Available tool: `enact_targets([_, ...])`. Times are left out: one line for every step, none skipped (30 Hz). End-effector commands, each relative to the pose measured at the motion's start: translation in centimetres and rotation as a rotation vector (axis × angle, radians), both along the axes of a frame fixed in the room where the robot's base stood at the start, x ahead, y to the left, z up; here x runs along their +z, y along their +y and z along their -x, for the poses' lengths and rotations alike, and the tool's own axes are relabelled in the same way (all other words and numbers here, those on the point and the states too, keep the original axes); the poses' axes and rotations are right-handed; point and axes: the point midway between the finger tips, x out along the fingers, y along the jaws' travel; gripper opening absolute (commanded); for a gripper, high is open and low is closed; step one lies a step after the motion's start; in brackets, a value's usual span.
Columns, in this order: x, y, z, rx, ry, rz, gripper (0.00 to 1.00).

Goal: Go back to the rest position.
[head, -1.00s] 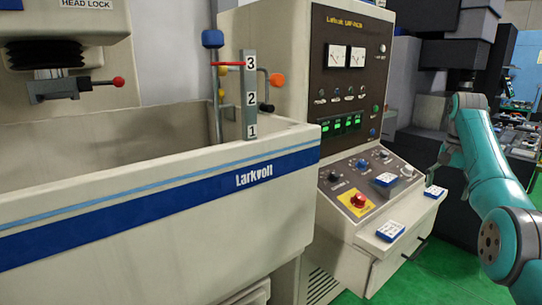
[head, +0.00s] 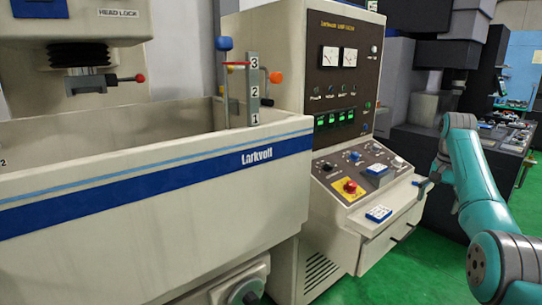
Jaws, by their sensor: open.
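My teal arm (head: 475,185) reaches in from the right edge, bent upward at its elbow, with its far joint beside the control console. A teal wrist part shows at the left of the forearm.
The console (head: 345,100) has meters, green displays and a red knob (head: 350,187). The large tank (head: 150,190) fills the left. Green floor (head: 420,265) is open between console and arm.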

Motion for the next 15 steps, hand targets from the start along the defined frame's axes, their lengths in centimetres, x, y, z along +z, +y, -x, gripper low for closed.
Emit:
enact_targets([-1.1, 0.2, -0.2, 0.006, -0.005, 0.002, 0.87])
enact_targets([-1.8, 0.3, -0.4, 0.009, -0.009, 0.003, 0.87])
enact_targets([-2.7, 0.3, -0.5, 0.014, -0.016, 0.007, 0.87])
enact_targets([-3.4, 0.4, -0.7, 0.018, -0.022, 0.008, 0.87])
enact_targets([-4.2, 0.5, -0.8, 0.022, -0.026, 0.010, 0.87])
enact_targets([-5.3, 0.7, -1.0, 0.027, -0.034, 0.014, 0.87])
enact_targets([-6.1, 0.8, -1.2, 0.032, -0.040, 0.017, 0.87])
enact_targets([-7.1, 0.9, -1.3, 0.037, -0.046, 0.019, 0.87])
enact_targets([-8.5, 1.2, -1.5, 0.044, -0.057, 0.023, 0.87])
enact_targets([-9.7, 1.4, -1.6, 0.051, -0.063, 0.026, 0.87])
enact_targets([-10.9, 1.6, -1.8, 0.059, -0.074, 0.030, 0.87])
enact_targets([-12.8, 2.0, -1.9, 0.069, -0.086, 0.035, 0.87])
enact_targets([-14.2, 2.3, -2.0, 0.078, -0.097, 0.039, 0.87])
enact_targets([-15.6, 2.6, -2.0, 0.086, -0.109, 0.045, 0.87])
enact_targets([-17.5, 3.0, -2.0, 0.096, -0.124, 0.051, 0.87])
